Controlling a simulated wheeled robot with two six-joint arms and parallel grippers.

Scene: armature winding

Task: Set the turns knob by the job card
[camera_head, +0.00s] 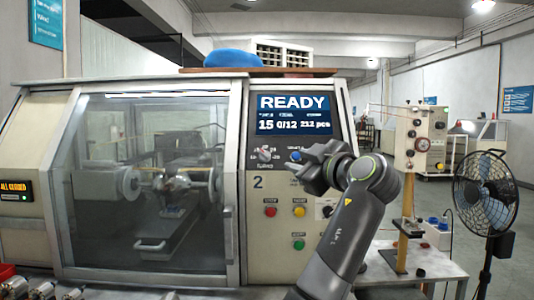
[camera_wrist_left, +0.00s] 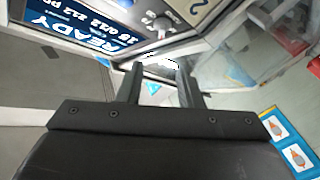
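The winding machine's panel carries a small grey knob (camera_head: 265,154) with a ring of printed marks, just below the screen (camera_head: 293,115). The screen reads READY, 15, 0/12 and 212 pcs. Which mark the knob points at is too small to tell. My left gripper (camera_head: 301,168) is in front of the panel, right of the knob and apart from it. In the left wrist view its two fingers (camera_wrist_left: 159,72) are spread with nothing held between them. A knob (camera_wrist_left: 163,22) shows beyond them near the top edge. My right gripper is out of view. I cannot make out a job card.
Red (camera_head: 270,211), yellow (camera_head: 299,210) and green (camera_head: 298,244) buttons sit lower on the panel, with a blue one (camera_head: 295,156) beside the grey knob. A glazed door (camera_head: 150,240) is shut on the left. A fan (camera_head: 486,190) and a bench (camera_head: 425,268) stand right.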

